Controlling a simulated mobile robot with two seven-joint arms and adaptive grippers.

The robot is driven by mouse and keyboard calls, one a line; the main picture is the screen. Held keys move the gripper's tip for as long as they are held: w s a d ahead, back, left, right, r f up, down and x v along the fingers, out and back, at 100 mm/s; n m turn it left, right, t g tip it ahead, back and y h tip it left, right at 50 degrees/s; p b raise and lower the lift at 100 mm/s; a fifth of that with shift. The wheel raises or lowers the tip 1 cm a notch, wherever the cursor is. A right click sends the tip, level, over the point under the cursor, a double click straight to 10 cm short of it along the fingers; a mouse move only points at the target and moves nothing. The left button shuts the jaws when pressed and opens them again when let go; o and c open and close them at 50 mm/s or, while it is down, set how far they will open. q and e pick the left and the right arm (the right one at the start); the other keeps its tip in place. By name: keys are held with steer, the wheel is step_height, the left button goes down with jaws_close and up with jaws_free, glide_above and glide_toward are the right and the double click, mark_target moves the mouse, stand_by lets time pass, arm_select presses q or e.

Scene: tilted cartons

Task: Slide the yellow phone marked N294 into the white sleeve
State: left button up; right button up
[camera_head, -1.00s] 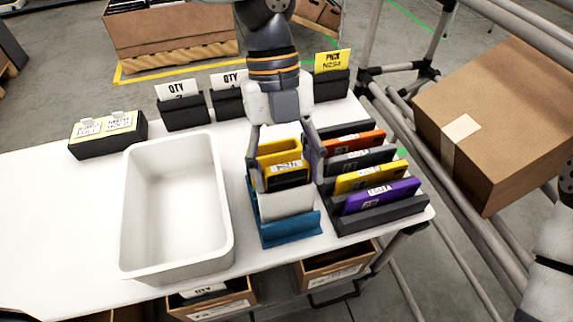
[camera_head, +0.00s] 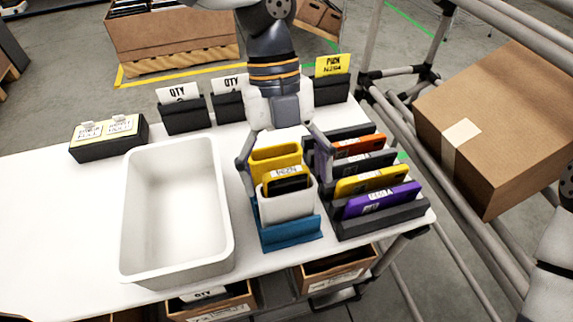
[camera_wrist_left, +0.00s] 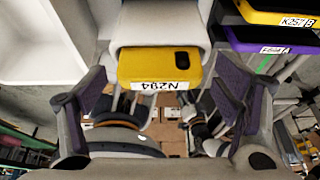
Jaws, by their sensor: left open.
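The yellow phone marked N294 (camera_head: 286,175) stands upright in the white sleeve (camera_head: 287,207), with its labelled top end showing above the sleeve's rim. Its lower part is hidden inside. The sleeve sits in a blue stand (camera_head: 290,233). In the left wrist view, the phone (camera_wrist_left: 160,67) projects from the mouth of the white sleeve (camera_wrist_left: 160,22). My left gripper (camera_head: 285,178) is open, with one finger on either side of the phone and sleeve. In the left wrist view its fingers (camera_wrist_left: 160,75) are clear of the phone. My right gripper is not in view.
A yellow sleeve (camera_head: 268,156) stands just behind the white one. Close on the right, a dark rack (camera_head: 385,219) holds orange, yellow and purple phones. A white bin (camera_head: 176,210) stands on the left. Card holders line the table's back edge. The table's left part is clear.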

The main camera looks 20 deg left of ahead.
arm_select(q)
steer(key=s+d+r+p+v, duration=0.1)
steer(key=s+v, duration=0.1)
steer(key=v, duration=1.6)
steer(key=shift+d+r+p, duration=0.2)
steer(key=shift+p, duration=0.15)
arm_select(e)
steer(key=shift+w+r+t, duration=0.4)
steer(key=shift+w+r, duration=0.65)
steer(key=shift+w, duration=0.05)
